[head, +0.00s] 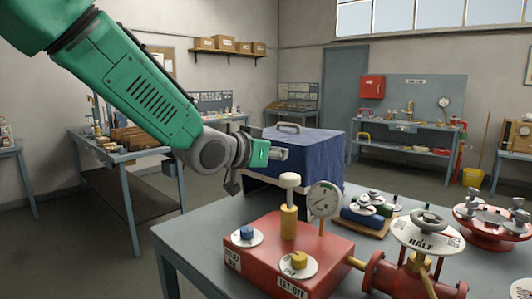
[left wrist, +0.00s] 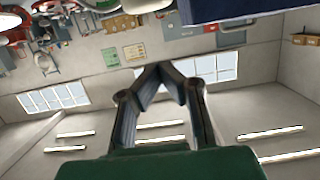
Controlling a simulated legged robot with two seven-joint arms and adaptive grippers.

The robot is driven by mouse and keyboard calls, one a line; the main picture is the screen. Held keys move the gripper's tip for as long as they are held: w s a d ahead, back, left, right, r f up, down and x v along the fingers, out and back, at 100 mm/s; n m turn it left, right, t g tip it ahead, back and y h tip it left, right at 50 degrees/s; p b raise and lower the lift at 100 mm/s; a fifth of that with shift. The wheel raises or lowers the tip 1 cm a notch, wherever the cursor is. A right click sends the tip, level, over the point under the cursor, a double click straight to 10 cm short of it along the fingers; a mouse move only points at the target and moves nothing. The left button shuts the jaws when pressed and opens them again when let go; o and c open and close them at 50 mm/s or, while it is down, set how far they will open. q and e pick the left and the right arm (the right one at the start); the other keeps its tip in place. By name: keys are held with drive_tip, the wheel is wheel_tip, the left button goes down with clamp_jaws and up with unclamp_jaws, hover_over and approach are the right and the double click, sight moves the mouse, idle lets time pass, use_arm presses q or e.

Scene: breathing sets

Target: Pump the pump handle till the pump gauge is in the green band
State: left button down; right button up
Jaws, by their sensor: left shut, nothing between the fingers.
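The red pump box (head: 288,262) stands on the near table. Its pump handle (head: 289,181) is a pale knob on top of a yellow cylinder (head: 289,222). The pump gauge (head: 324,199) is a round white dial just right of the handle; its needle and bands are too small to read surely. My left gripper (head: 280,153) is shut and empty, above and slightly left of the handle, apart from it in the picture. In the left wrist view its fingertips (left wrist: 158,72) meet. My right gripper is not in view.
A red valve labelled "RALF" (head: 425,243) and a red round fitting (head: 487,222) stand at right. A blue-covered case (head: 310,155) stands behind.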

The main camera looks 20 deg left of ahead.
sight(287, 177)
use_arm(q)
drive_tip(key=x, duration=0.4)
drive_tip(key=shift+d, duration=0.1)
drive_tip(key=f, duration=0.2)
drive_tip(key=shift+s+f, duration=0.25)
drive_tip(key=shift+f, duration=0.1)
drive_tip(key=shift+a+f, duration=0.4)
drive_tip(key=shift+f, duration=0.2)
drive_tip(key=shift+d+f, duration=0.1)
drive_tip(key=shift+d, duration=0.05)
wheel_tip(287, 177, down, 5)
drive_tip(key=shift+s+r+b, duration=0.1)
drive_tip(key=shift+r+b, duration=0.05)
drive_tip(key=shift+b, duration=1.1)
